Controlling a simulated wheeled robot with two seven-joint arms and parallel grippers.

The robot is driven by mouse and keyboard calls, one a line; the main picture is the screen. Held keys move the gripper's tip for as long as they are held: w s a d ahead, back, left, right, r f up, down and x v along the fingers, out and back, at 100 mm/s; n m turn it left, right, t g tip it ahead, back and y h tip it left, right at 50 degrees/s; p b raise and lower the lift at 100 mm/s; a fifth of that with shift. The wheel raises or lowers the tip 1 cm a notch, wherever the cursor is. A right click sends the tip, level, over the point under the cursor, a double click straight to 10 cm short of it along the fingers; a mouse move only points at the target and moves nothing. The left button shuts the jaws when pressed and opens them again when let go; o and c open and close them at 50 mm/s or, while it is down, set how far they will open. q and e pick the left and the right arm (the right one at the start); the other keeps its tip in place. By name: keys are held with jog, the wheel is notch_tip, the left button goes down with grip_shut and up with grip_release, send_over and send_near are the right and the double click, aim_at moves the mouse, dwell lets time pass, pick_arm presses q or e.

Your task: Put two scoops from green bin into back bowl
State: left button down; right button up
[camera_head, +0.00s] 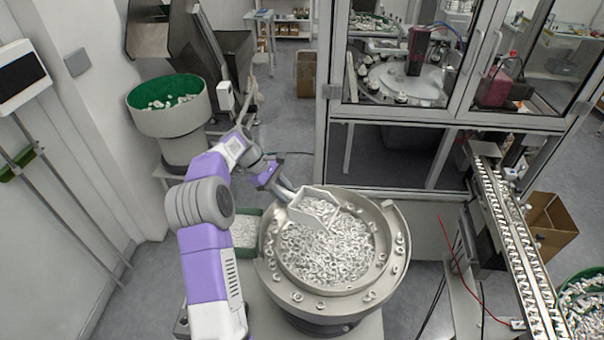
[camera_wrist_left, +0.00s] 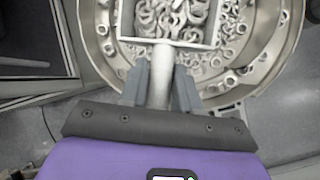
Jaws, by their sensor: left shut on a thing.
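My left gripper (camera_head: 270,177) is shut on the handle of a metal scoop (camera_head: 314,208) and holds it over the near bowl. The scoop is filled with white ring-shaped caps. In the left wrist view the fingers (camera_wrist_left: 160,85) close around the scoop's handle (camera_wrist_left: 160,72). The near bowl (camera_head: 265,270) is a large round metal bowl with many white caps inside. A green bin (camera_head: 262,232) of white caps sits left of this bowl, partly hidden by my arm. The back bowl (camera_head: 165,120), with a green inside, stands at the back left and holds some white pieces. My right gripper is not in view.
A glass-walled machine cabinet (camera_head: 400,120) stands behind the near bowl. A sloped metal conveyor track (camera_head: 515,250) runs along the right. A cardboard box (camera_head: 550,225) and another green container (camera_head: 585,275) of caps are at the far right. A white wall is on the left.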

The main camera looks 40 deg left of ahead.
pick_arm(q)
jog(key=shift+w, duration=0.25)
jog(key=shift+s+f+b, duration=0.15)
jog(key=shift+f+b, duration=0.05)
jog(key=shift+b, duration=0.15)
jog(key=d+r+y+b, duration=0.2)
jog(key=y+b, duration=0.1)
jog(key=d+r+g+y+b, duration=0.1)
jog(key=d+r+y+b, duration=0.1)
jog(key=y+b, duration=0.1)
jog(key=shift+d+m, duration=0.15)
jog(key=shift+m, duration=0.15)
jog(key=w+d+r+y, duration=0.1)
jog(key=d+r+y, duration=0.3)
jog(key=d+y, duration=0.3)
jog(key=shift+d+r+g, duration=0.35)
jog(key=shift+r+g, duration=0.05)
dwell(0.5)
